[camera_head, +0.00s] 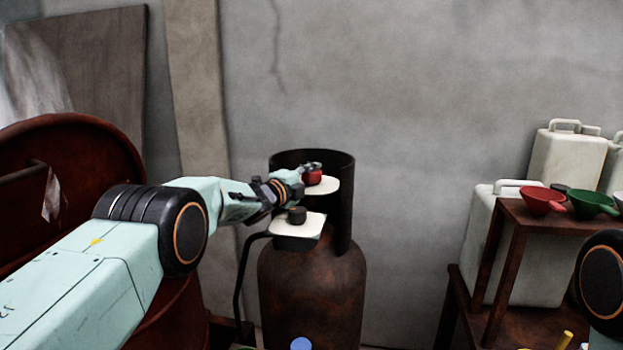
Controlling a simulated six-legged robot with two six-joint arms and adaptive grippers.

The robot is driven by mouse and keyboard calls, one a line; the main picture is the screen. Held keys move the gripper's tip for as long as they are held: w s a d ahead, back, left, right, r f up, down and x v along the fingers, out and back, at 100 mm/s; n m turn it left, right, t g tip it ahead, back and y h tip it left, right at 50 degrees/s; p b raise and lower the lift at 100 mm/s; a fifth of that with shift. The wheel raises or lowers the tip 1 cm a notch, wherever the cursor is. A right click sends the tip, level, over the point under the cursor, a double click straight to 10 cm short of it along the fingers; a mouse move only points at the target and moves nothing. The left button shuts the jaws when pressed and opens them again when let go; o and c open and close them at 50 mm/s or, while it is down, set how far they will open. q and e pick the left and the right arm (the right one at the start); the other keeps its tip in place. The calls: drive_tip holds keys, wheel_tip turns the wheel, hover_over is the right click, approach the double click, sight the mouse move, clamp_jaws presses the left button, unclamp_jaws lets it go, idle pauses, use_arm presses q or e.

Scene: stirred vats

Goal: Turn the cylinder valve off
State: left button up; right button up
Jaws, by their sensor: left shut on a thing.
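A rusty brown gas cylinder (313,290) with a dark open collar (340,165) stands upright in the middle. A red valve knob (314,177) sits inside the collar above a white plate (326,187). My left gripper (308,171) reaches in from the left and is shut on the red knob. Its fingers are small here and partly cover the knob. My right gripper is out of view; only a dark joint of my right arm shows at the right edge.
A white-topped block (297,225) with a black knob (297,215) sits below my gripper, with a black hose (241,275) beside it. A large rusty vat (75,150) stands left. A brown rack (515,215) holds red (540,199) and green (592,203) funnels near white canisters.

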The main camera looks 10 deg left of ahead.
use_arm(q)
drive_tip(key=shift+m+g+h+b, duration=0.4)
drive_tip(key=shift+m+h+b, duration=0.2)
drive_tip(key=shift+h+b, duration=0.3)
drive_tip(key=o, duration=1.2)
drive_tip(key=shift+s, duration=0.1)
drive_tip(key=shift+c, duration=0.2)
drive_tip(key=v, duration=1.2)
drive_tip(key=shift+d, duration=0.1)
